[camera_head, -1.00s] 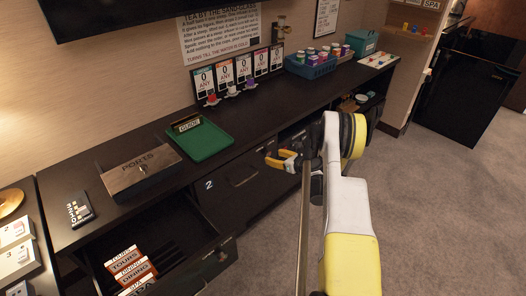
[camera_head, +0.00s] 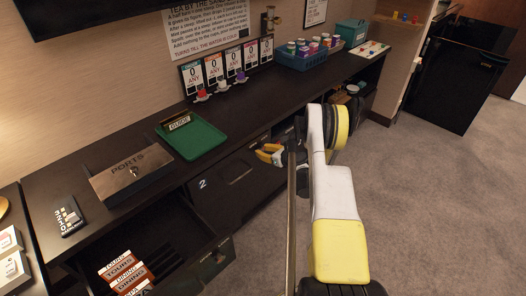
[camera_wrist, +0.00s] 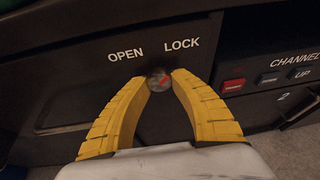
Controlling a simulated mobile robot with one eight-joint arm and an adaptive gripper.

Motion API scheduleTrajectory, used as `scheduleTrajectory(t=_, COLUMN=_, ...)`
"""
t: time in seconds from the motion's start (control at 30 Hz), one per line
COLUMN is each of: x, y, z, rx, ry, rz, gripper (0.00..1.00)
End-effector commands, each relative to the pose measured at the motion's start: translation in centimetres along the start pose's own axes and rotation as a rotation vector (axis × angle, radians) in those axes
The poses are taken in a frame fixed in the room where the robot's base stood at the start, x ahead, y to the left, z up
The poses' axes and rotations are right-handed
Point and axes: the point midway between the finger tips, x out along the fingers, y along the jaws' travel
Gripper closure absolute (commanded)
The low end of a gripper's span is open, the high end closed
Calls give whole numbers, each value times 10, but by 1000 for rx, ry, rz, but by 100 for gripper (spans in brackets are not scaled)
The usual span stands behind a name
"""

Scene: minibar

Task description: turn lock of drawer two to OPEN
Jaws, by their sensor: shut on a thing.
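Drawer two (camera_head: 236,180) is the dark front marked "2" below the counter, and it is closed. Its lock is a small round grey knob (camera_wrist: 158,81) with a red mark, below the words OPEN and LOCK in the wrist view. The red mark lies toward the LOCK side. My gripper (camera_wrist: 160,75) has its yellow fingertips on either side of the knob and is shut on it. In the head view my gripper (camera_head: 268,153) is at the upper right of drawer two, where the knob is hidden.
An open drawer (camera_head: 165,250) with several labelled cards sticks out left of drawer two. A panel with a red button (camera_wrist: 234,85) is right of the lock. A green tray (camera_head: 193,140) and PORTS box (camera_head: 130,175) stand on the counter. Carpet is clear at right.

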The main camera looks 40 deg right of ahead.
Motion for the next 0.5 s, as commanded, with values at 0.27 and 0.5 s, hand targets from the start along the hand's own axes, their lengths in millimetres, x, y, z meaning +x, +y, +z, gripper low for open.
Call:
scheduleTrajectory(t=0.27, x=1, y=1, z=0, rx=-292, ry=-16, rz=-121, gripper=100)
scheduleTrajectory(t=0.5, x=1, y=0, z=1, rx=-329, ry=-17, rz=-137, gripper=100)
